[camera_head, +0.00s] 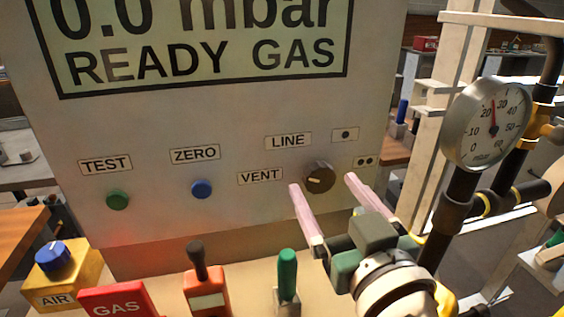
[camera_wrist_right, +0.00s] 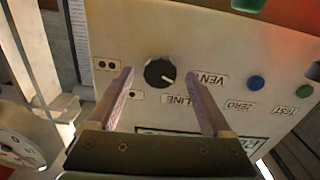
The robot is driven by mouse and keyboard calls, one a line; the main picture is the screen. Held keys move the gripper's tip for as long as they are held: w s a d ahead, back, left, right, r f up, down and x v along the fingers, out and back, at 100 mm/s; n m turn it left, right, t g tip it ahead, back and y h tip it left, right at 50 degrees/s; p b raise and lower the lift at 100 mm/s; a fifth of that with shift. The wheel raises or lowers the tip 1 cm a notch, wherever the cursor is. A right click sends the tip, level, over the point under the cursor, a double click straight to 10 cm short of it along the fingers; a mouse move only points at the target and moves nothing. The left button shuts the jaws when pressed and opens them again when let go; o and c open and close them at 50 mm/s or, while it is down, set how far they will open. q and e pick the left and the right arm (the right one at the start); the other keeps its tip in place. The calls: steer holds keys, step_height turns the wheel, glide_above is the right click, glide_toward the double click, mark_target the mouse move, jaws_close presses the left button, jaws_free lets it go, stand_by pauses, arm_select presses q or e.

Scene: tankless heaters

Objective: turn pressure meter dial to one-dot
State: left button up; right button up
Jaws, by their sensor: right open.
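The pressure meter dial (camera_head: 319,177) is a round black knob on the grey panel, with labels VENT (camera_head: 260,176), LINE (camera_head: 288,141), one-dot (camera_head: 345,135) and two-dot (camera_head: 366,162) around it. Its white mark points left, roughly toward VENT. My right gripper (camera_head: 322,182) is open, its two pink fingers on either side of the dial in the picture. In the right wrist view the dial (camera_wrist_right: 159,73) shows upside down between the fingertips (camera_wrist_right: 160,76), with visible gaps on both sides; contact does not show. My left gripper is not in view.
The panel also bears a green TEST button (camera_head: 117,200) and a blue ZERO button (camera_head: 202,189). Below stand a blue AIR knob (camera_head: 52,257), a red GAS block (camera_head: 116,303), a dark-handled lever (camera_head: 197,260) and a green-handled lever (camera_head: 287,270). A round gauge (camera_head: 488,122) on pipes stands right.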

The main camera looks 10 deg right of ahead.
steer(key=shift+w, duration=0.35)
jaws_close()
stand_by(0.5)
